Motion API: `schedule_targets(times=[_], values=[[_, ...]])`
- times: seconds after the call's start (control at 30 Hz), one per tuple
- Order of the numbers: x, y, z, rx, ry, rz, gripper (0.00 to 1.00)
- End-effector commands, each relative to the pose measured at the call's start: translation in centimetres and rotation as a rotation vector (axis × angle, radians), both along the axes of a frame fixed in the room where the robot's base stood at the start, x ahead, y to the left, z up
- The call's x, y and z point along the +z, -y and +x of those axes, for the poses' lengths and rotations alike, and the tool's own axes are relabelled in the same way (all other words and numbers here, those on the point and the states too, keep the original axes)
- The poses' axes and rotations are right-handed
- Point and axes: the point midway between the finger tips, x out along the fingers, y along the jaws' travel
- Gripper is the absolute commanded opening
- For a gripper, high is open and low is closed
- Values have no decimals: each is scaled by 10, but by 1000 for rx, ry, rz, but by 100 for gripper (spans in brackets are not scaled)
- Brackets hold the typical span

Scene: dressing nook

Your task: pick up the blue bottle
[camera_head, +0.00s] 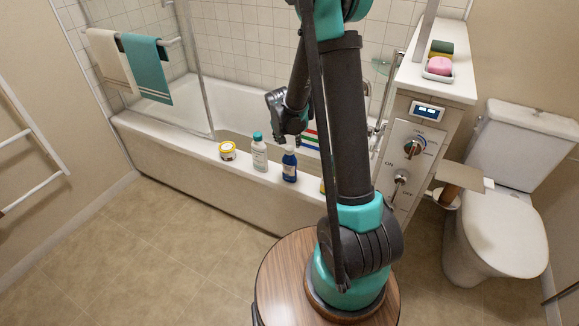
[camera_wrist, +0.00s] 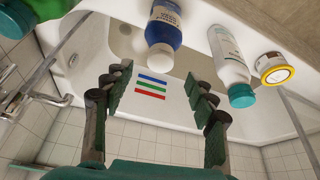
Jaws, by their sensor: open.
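The blue bottle (camera_head: 290,168) stands upright on the bathtub's front ledge, with a white label and a pale cap. In the wrist view the blue bottle (camera_wrist: 164,30) is at top centre, its white cap pointing down the picture towards the gap between my fingers. My gripper (camera_head: 281,132) is above and slightly behind the blue bottle in the head view. In the wrist view my gripper (camera_wrist: 157,82) has its fingers spread apart, with nothing held between them. The bottle appears just beyond the fingertips.
A white bottle with a teal cap (camera_head: 259,152) and a yellow-and-white tub (camera_head: 227,151) stand left of the blue bottle. A green object (camera_wrist: 28,70) is close at the wrist view's left edge. The bathtub (camera_head: 165,145) and control column (camera_head: 408,150) flank my arm.

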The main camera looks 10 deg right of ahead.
Motion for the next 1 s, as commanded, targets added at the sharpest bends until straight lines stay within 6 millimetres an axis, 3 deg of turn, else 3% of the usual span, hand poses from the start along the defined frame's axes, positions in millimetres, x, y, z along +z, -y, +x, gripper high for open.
schedule_targets(times=[0.27, 0.63, 1.0], values=[[-13, 2, 5, 0, 0, 0, 57], [-50, 9, 20, 0, 0, 0, 57], [-56, 10, 22, 1, 0, 0, 56]])
